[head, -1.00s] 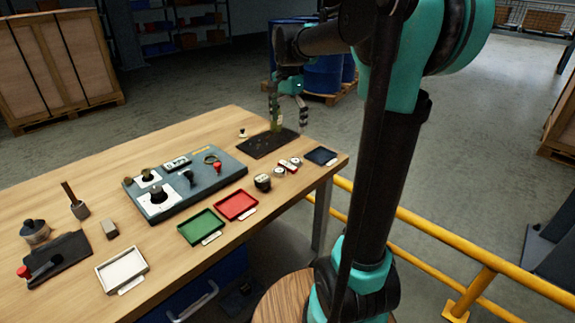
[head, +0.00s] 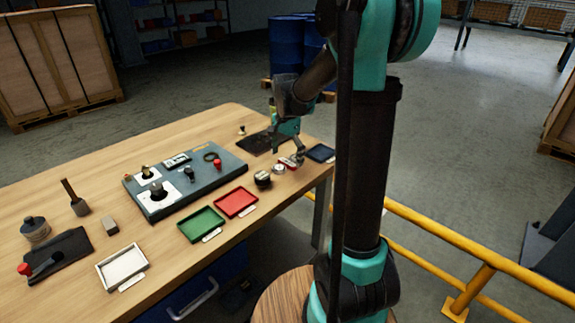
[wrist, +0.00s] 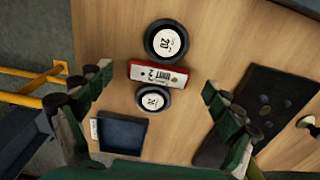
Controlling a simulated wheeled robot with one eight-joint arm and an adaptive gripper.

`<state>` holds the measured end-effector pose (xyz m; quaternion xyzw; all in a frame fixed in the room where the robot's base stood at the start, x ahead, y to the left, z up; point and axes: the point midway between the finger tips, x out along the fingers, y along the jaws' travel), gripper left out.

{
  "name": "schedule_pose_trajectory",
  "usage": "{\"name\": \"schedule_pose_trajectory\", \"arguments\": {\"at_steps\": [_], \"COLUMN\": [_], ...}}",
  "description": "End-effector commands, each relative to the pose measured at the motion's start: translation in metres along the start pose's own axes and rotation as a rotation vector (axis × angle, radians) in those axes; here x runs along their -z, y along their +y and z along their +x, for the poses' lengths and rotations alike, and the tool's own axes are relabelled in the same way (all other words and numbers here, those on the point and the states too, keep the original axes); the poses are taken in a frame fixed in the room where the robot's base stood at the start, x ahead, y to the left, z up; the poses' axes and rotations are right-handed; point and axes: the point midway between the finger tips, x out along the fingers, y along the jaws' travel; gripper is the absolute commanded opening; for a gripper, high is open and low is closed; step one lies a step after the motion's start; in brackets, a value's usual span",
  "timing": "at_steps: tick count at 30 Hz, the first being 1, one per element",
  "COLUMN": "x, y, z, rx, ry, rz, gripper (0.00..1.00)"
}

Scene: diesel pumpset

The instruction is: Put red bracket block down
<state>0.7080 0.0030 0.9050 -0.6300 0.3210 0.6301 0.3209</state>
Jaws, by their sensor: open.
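The red bracket block (wrist: 157,75) has a white printed label on top. It lies on the wooden table between two round black pieces, and the three are close together in the wrist view. The block also shows in the head view, small and partly covered by my gripper (head: 297,160). In the wrist view my gripper (wrist: 156,82) is open, with one finger to the left of the block and one to the right. Nothing is held between them. How high the fingertips are above the block is hard to tell.
A larger round piece (wrist: 166,41) and a smaller one (wrist: 153,99) flank the block. A dark blue tray (wrist: 123,133) and a black mat (wrist: 252,108) lie near. Red (head: 236,202) and green (head: 201,225) trays and a grey fixture plate (head: 203,177) stand farther left.

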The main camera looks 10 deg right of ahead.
Motion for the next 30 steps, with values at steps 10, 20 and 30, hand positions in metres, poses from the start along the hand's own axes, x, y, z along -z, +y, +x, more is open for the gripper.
{"name": "schedule_pose_trajectory", "arguments": {"at_steps": [10, 20, 30], "x": [0.0, 0.0, 0.0], "y": [0.0002, 0.0002, 0.0002], "z": [0.0129, 0.0127, 0.0125], "rx": [0.0, 0.0, 0.0], "ry": [0.0, 0.0, 0.0], "rz": [0.0, 0.0, 0.0], "gripper": [0.91, 0.55, 0.28]}}
